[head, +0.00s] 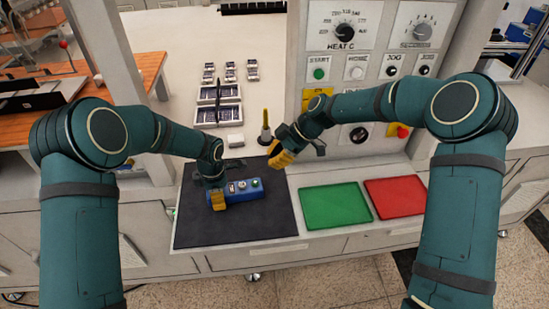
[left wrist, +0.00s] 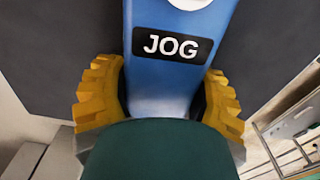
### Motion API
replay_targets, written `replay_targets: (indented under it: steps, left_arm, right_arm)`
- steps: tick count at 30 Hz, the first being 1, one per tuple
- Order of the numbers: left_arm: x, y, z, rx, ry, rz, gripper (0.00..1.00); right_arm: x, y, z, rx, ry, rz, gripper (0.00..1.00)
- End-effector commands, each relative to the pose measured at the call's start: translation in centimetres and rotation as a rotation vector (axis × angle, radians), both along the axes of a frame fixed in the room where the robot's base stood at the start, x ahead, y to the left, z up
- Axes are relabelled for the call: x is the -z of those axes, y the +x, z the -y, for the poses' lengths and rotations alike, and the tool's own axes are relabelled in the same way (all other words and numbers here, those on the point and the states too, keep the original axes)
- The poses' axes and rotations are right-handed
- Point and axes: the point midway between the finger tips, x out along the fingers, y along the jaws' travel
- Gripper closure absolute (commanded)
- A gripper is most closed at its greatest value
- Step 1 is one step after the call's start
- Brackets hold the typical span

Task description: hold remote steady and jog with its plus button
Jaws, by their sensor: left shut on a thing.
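The blue remote (head: 240,188) lies on or just above the dark mat (head: 235,228). My left gripper (head: 217,199) is shut on the remote's left end. In the left wrist view the remote (left wrist: 165,85) sits between the yellow fingers of the left gripper (left wrist: 160,100), with a JOG label facing up. My right gripper (head: 281,158) is above and right of the remote, apart from it; its finger opening is not clear.
A green tray (head: 336,206) and a red tray (head: 396,198) lie right of the mat. A control panel (head: 355,72) with knobs and buttons stands behind my right arm. A yellow-tipped post (head: 265,127) and small white-and-dark parts (head: 219,105) are behind the mat.

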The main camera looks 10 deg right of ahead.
Motion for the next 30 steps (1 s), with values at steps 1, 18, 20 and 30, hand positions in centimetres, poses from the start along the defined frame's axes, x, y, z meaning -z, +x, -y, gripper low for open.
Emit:
replay_targets:
  steps: [1,18,20,30]
  left_arm:
    - [0.0,0.0,0.0,0.000,0.000,0.001,0.83]
    - [-0.6,0.0,0.0,-0.001,0.000,0.001,0.00]
    - [-1.4,0.1,0.0,-0.001,0.000,0.002,0.00]
    - [-8.0,0.1,0.0,0.000,-0.001,0.004,0.00]
  right_arm:
    - [0.0,0.0,0.0,0.000,0.000,0.000,1.00]
    - [0.0,0.0,0.0,0.000,0.000,0.000,1.00]
    - [0.0,0.0,0.0,0.000,0.000,0.000,1.00]
    - [0.0,0.0,0.0,0.000,0.000,0.000,1.00]
